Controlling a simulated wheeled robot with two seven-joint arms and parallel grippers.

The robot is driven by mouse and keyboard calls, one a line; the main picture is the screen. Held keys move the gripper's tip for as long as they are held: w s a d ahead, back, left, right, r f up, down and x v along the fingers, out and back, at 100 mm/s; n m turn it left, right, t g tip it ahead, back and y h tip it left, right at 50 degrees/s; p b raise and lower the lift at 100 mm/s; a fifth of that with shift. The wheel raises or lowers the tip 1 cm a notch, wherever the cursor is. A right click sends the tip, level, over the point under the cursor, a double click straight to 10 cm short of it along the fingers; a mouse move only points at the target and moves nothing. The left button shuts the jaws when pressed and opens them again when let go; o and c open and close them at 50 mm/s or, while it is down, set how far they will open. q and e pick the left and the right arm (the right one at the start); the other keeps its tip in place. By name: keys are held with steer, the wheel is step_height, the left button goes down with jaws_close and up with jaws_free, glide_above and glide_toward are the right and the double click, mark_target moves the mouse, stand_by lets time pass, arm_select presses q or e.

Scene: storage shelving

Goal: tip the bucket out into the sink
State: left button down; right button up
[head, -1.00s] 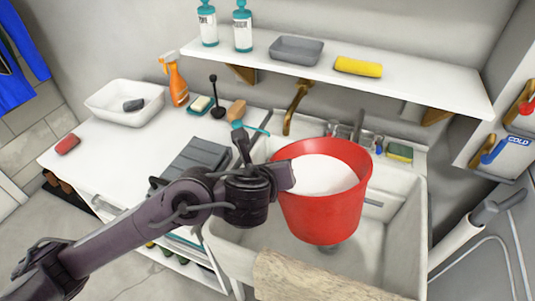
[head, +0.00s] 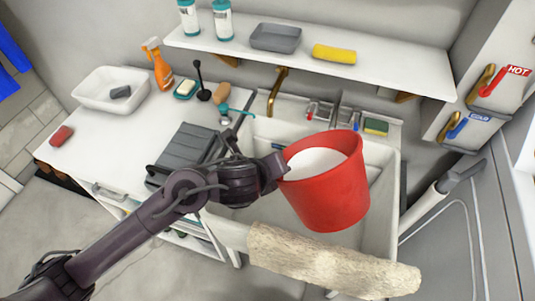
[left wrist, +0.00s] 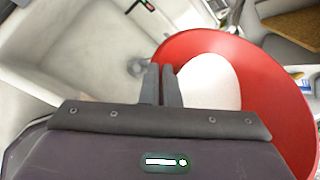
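The red bucket (head: 328,196) hangs in the air over the white sink (head: 381,205), tilted a little. Something smooth and white fills much of its mouth (head: 315,162). My left gripper (head: 280,168) meets the bucket's rim on its left side. In the left wrist view the two dark fingers (left wrist: 161,84) are close together at the edge of the bucket (left wrist: 262,75), and the rim appears pinched between them. My right gripper is in neither view.
A shelf (head: 390,68) runs above. A rolled beige towel (head: 330,262) lies along the sink's front. Left, the counter holds a grey rack (head: 187,150) and a white basin (head: 108,92).

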arm_select(q)
steer(key=w+a+f+n+g+h+p, duration=0.2)
steer(key=w+a+f+n+g+h, duration=0.1)
steer(key=f+g+h, duration=0.4)
steer(key=shift+f+n, duration=0.9)
steer(key=shift+f, duration=0.75)
steer(key=shift+w+r, duration=0.1)
stand_by(1.8)
